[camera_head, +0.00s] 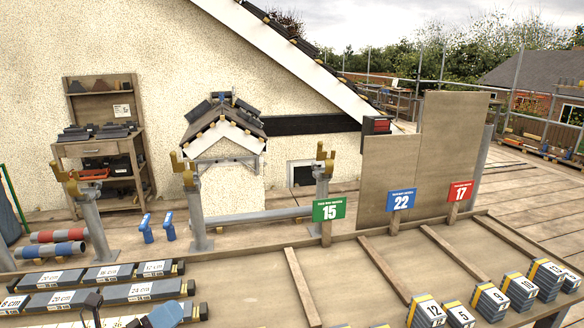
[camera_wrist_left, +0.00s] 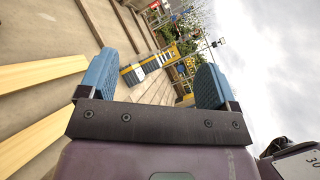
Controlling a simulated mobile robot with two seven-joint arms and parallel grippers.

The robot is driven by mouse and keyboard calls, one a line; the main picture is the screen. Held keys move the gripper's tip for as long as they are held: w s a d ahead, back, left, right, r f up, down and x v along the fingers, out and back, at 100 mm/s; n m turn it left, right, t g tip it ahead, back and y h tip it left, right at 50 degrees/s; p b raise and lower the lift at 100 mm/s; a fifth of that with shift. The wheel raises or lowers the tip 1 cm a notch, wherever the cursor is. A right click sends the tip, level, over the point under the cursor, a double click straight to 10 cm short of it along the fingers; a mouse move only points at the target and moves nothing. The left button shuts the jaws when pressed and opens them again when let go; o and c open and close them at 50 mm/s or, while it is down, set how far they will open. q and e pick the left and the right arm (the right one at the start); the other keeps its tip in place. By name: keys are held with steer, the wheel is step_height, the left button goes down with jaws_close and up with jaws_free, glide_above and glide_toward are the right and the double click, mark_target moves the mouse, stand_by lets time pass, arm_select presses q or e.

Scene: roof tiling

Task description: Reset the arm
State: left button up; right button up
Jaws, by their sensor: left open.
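My left gripper (camera_head: 128,308) shows at the bottom left of the head view, low over the front of the workbench (camera_head: 350,295) and close to the labelled grey bars. In the left wrist view my left gripper (camera_wrist_left: 154,76) has its two blue fingers wide apart. Nothing is held between them. The wrist camera looks out tilted along the bench toward blurred scenery and sky. My right gripper is in neither view.
Labelled grey bars (camera_head: 70,299) lie at the left. Numbered tile stacks (camera_head: 490,300) stand at the right, divided by wooden strips. Number signs (camera_head: 329,210) line the back edge. A small model roof (camera_head: 222,128) stands behind. The middle bench compartments are clear.

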arm_select(q)
steer(key=s+a+f+n+y, duration=0.45)
steer(key=n+y, duration=0.35)
steer(key=n, duration=0.5)
steer(key=s+a+f+n+y, duration=0.4)
steer(key=n+y, duration=0.4)
steer(key=n, duration=0.4)
steer(key=s+d+f+n+g+h, duration=0.1)
steer(key=s+f+n+g, duration=0.4)
steer(key=s, duration=0.4)
steer(key=s+d+f+n+g+h, duration=0.1)
steer(key=s+d+f+n+g, duration=0.2)
steer(key=s+g, duration=0.4)
steer(key=w+a+f+t+h, duration=0.1)
steer(key=w+f+t, duration=0.4)
steer(key=f+t, duration=0.4)
steer(key=shift+w+a+f, duration=0.15)
steer(key=shift+w+f, duration=0.25)
steer(key=shift+f, duration=0.35)
